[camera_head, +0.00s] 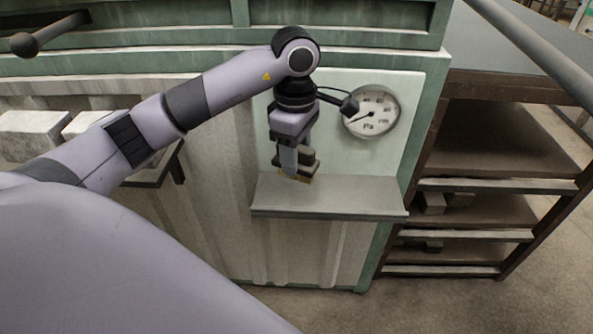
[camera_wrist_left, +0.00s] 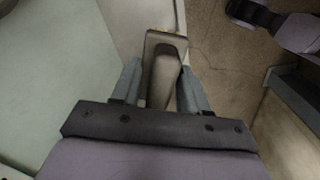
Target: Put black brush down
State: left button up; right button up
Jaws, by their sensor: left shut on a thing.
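My left gripper (camera_head: 293,163) points down over the small grey-green ledge (camera_head: 350,196) on the front of the machine. It is shut on the black brush (camera_head: 308,159), a dark block with a light brown strip along its bottom. The brush is close to the ledge's back left part; I cannot tell whether it touches the ledge. In the left wrist view the brush (camera_wrist_left: 165,41) sits between the two fingers of my left gripper (camera_wrist_left: 161,75). The fingers hide part of the brush. My right gripper is in neither view.
A round pressure gauge (camera_head: 371,112) is on the panel just right of the gripper. The right part of the ledge is bare. A brown shelf rack (camera_head: 500,145) stands at the right. Pale blocks (camera_head: 33,131) lie at the left behind my arm.

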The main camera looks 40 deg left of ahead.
pick_arm(q)
jog(key=shift+w+a, duration=0.4)
jog(key=shift+w, duration=0.35)
notch_tip(320, 180, down, 2)
jog(key=shift+w+a+f, duration=0.1)
jog(key=shift+f, duration=0.1)
notch_tip(320, 180, down, 4)
jog(key=shift+f+b, duration=0.15)
jog(key=shift+b, duration=0.15)
jog(key=shift+w+a+f, duration=0.1)
jog(key=shift+w+f, duration=0.05)
jog(key=shift+w, duration=0.05)
jog(key=shift+f, duration=0.2)
jog(key=o, duration=0.9)
jog(key=shift+o, duration=0.2)
